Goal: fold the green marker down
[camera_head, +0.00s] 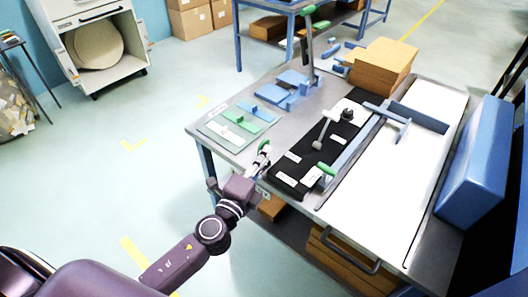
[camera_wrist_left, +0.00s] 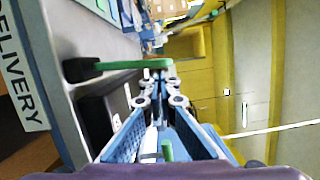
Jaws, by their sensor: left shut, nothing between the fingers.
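A green marker, a slim bar (camera_wrist_left: 135,65) on a black pivot (camera_wrist_left: 82,68), sticks out at the table edge in the left wrist view. Its far end lies just beyond my left fingertips (camera_wrist_left: 160,80); I cannot tell whether they touch. In the head view a small green piece (camera_head: 264,146), seemingly this marker, shows at the tip of my left gripper (camera_head: 262,158), beside the black strip. My left gripper is shut and empty. My right gripper is in neither view.
The black strip (camera_head: 290,158) holds a grey lever (camera_head: 323,130) and a green-tipped part (camera_head: 326,168). A tray with green and blue plates (camera_head: 213,133) lies left. Floor left of the table is clear.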

